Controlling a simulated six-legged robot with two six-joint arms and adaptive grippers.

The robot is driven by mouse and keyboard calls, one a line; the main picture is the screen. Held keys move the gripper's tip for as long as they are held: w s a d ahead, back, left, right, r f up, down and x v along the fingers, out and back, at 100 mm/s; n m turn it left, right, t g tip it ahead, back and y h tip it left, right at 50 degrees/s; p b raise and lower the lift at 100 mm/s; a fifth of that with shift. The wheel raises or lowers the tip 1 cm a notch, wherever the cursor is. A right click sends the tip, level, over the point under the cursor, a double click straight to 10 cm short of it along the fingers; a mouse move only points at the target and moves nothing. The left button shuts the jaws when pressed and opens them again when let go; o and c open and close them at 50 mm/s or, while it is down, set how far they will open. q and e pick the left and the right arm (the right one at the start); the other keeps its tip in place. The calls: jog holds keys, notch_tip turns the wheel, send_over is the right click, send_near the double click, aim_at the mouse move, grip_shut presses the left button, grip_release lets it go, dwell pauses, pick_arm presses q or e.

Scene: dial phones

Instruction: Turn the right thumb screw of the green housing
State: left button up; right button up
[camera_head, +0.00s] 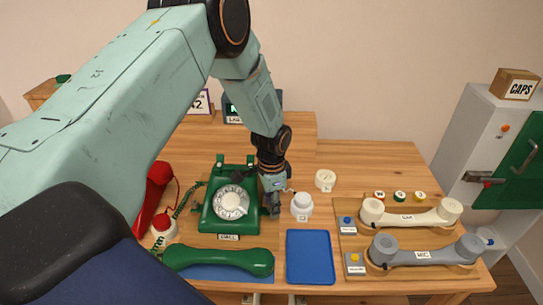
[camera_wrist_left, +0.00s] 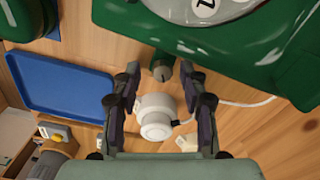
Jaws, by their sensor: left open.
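The green housing (camera_head: 209,217) is a dial phone body with a white dial (camera_head: 231,203). It stands on the wooden table, and part of it shows at the top of the left wrist view (camera_wrist_left: 125,18). The right thumb screw (camera_wrist_left: 162,67) is a small green knob with a dark slotted end, sticking out of the housing's side. My left gripper (camera_head: 272,204) points down at the right side of the housing. In the left wrist view its two fingers (camera_wrist_left: 160,78) are open, with the screw between or just beyond their tips. Exact contact cannot be told. My right gripper is not in view.
A white round-topped piece (camera_head: 302,205) stands just right of my left gripper. A blue tray (camera_head: 310,257) and green handset (camera_head: 218,262) lie in front. Cream (camera_head: 410,217) and grey (camera_head: 425,252) handsets lie right. A red phone (camera_head: 155,190) is at left.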

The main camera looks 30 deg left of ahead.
pick_arm(q)
jog(key=m+b, duration=0.1)
jog(key=m, duration=0.1)
jog(key=m+b, duration=0.1)
jog(key=m, duration=0.1)
jog(key=shift+w+f+b, duration=0.15)
jog(key=shift+f+b, duration=0.15)
jog(key=shift+b, duration=0.1)
jog(key=m+b, duration=0.2)
jog(key=m, duration=0.1)
jog(key=shift+r, duration=0.1)
notch_tip(320, 180, up, 8)
jog(key=shift+f+p, duration=0.1)
jog(key=shift+p, duration=0.6)
notch_tip(320, 180, up, 10)
jog(key=p, duration=1)
jog(key=shift+r, duration=0.2)
jog(key=shift+f, duration=0.15)
